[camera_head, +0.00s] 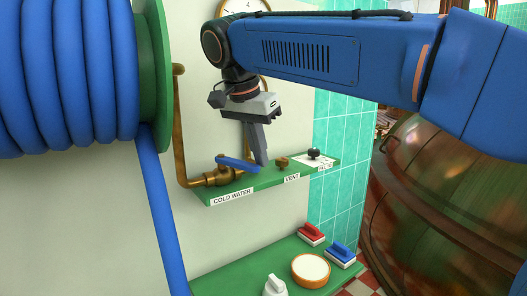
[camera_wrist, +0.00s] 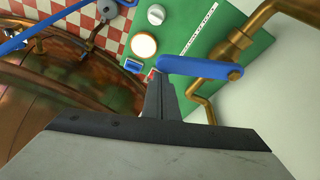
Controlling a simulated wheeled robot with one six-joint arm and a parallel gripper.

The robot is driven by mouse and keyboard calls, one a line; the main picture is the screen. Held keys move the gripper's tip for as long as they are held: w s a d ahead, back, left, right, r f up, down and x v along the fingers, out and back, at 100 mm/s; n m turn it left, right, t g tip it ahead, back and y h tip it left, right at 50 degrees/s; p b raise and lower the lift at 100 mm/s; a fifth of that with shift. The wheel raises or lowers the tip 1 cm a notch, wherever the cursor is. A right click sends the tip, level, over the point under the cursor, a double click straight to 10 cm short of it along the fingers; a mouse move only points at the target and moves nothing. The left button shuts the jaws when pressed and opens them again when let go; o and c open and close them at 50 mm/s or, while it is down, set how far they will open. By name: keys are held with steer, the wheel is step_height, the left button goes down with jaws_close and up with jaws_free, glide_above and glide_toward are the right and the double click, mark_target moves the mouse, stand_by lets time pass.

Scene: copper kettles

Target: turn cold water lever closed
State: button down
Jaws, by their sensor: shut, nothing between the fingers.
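The cold water lever (camera_head: 236,164) is a blue handle on a brass valve (camera_head: 212,178), above the "COLD WATER" label (camera_head: 232,198) on a green shelf. It points right from the valve, roughly along the shelf. In the wrist view the lever (camera_wrist: 200,68) reaches left from the brass valve (camera_wrist: 238,42). My gripper (camera_head: 262,162) points down, shut and empty, with its tips beside the lever's free end.
A vent knob (camera_head: 282,162) and a black knob (camera_head: 313,153) stand right of the lever on the shelf. A blue hose reel (camera_head: 65,75) is at left, a copper kettle (camera_head: 440,200) at right.

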mark_target(251, 168)
steer(key=shift+s+a, duration=0.6)
steer(key=shift+s, duration=0.15)
steer(key=shift+s+a, duration=0.55)
steer(key=shift+s, duration=0.2)
steer(key=shift+f, duration=0.1)
steer(key=shift+a, duration=0.1)
steer(key=v, duration=0.7)
steer(key=s+d+f+n+y, duration=0.1)
steer(key=s+d+f+n, duration=0.1)
steer(key=d+f, duration=0.6)
steer(key=s+d+f+n, duration=0.15)
steer(key=d+f, duration=0.35)
steer(key=d, duration=0.7)
steer(key=s+d+f+n, duration=0.1)
steer(key=s+d+f, duration=0.3)
steer(key=f, duration=0.3)
steer(key=s+d+f+n+t+y, duration=0.1)
steer(key=s+d+f, duration=0.3)
steer(key=f, duration=0.4)
steer(key=s+d+f+n, duration=0.2)
steer(key=s+d+f, duration=0.2)
steer(key=f, duration=0.3)
steer(key=shift+s+d+f+t, duration=0.3)
steer(key=shift+s+t, duration=0.1)
steer(key=shift+s, duration=0.15)
